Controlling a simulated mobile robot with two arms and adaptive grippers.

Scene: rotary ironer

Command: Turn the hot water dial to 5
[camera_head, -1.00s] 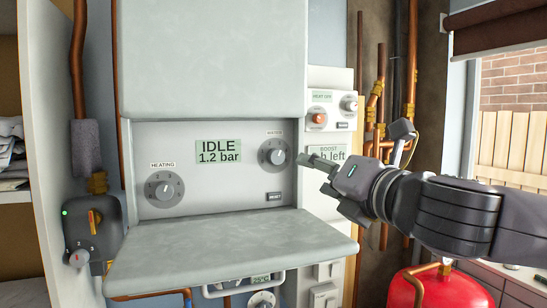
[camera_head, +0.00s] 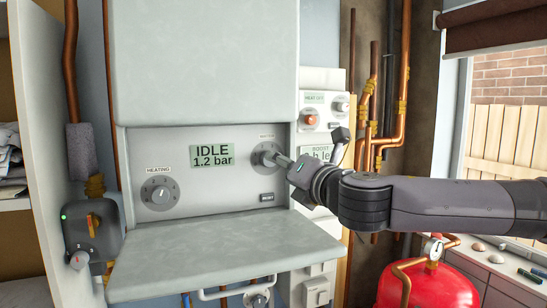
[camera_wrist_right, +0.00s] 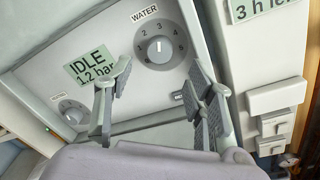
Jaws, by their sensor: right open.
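The hot water dial (camera_wrist_right: 160,50), a round grey knob under the label WATER, sits on the boiler's front panel. In the head view the dial (camera_head: 264,153) is partly hidden by my right gripper (camera_head: 284,163), which is in front of it. The wrist view shows my right gripper (camera_wrist_right: 160,76) open and empty, its fingers spread to either side below the dial. I cannot tell contact there. The dial's light mark points roughly upward, near the 2; the exact setting is hard to read. My left gripper is not in view.
The heating dial (camera_head: 160,193) is at the panel's lower left. The display (camera_head: 212,157) reads IDLE, 1.2 bar. An open flap (camera_head: 225,255) juts out below the panel. A side unit (camera_head: 318,115) and copper pipes (camera_head: 375,110) stand right of the boiler.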

